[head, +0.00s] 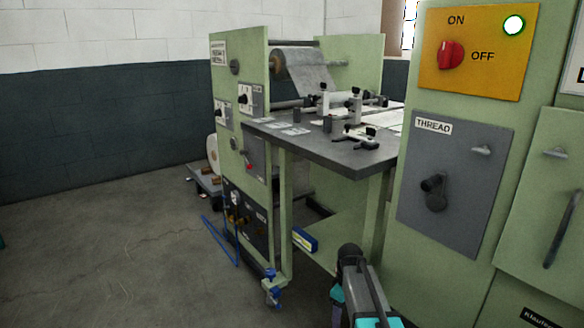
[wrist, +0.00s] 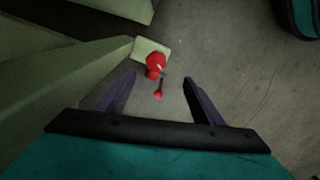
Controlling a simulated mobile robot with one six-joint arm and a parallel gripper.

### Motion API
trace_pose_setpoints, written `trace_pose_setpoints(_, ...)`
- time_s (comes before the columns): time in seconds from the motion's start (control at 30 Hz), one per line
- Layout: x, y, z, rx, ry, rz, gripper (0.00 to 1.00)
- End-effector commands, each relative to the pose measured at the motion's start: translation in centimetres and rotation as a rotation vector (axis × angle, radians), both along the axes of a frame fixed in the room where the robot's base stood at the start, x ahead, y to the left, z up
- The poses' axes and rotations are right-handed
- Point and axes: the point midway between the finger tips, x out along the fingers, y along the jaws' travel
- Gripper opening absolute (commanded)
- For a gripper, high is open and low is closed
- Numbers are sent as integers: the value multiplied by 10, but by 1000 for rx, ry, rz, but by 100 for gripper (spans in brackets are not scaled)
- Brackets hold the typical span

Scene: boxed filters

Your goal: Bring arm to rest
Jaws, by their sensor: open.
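My gripper (wrist: 160,80) shows in the wrist view with its two dark fingers spread apart and nothing held between them. A red object (wrist: 154,64) with a thin dark stem and a small red tip appears beyond the fingertips, in the gap between them; its distance is hard to judge. In the head view my arm (head: 358,288) shows at the bottom, right of centre, in front of the green machine. I cannot make out the fingers there.
A green machine with a dark work table (head: 350,157) stands ahead. A large green cabinet with an orange ON/OFF panel (head: 478,50) fills the right. A blue hose (head: 222,243) and blue valve (head: 271,290) sit low at the machine. Floor (head: 120,245) is open at left.

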Motion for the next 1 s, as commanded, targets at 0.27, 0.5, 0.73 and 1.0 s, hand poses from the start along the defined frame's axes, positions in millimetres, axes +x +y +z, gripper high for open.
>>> trace_pose_setpoints(0.27,-22,1,4,1,57,1,61)
trace_pose_setpoints(0.5,-52,2,-1,1,117,2,61)
trace_pose_setpoints(0.73,-89,2,-4,1,181,1,61)
trace_pose_setpoints(1.0,-140,3,-7,-3,255,-25,61)
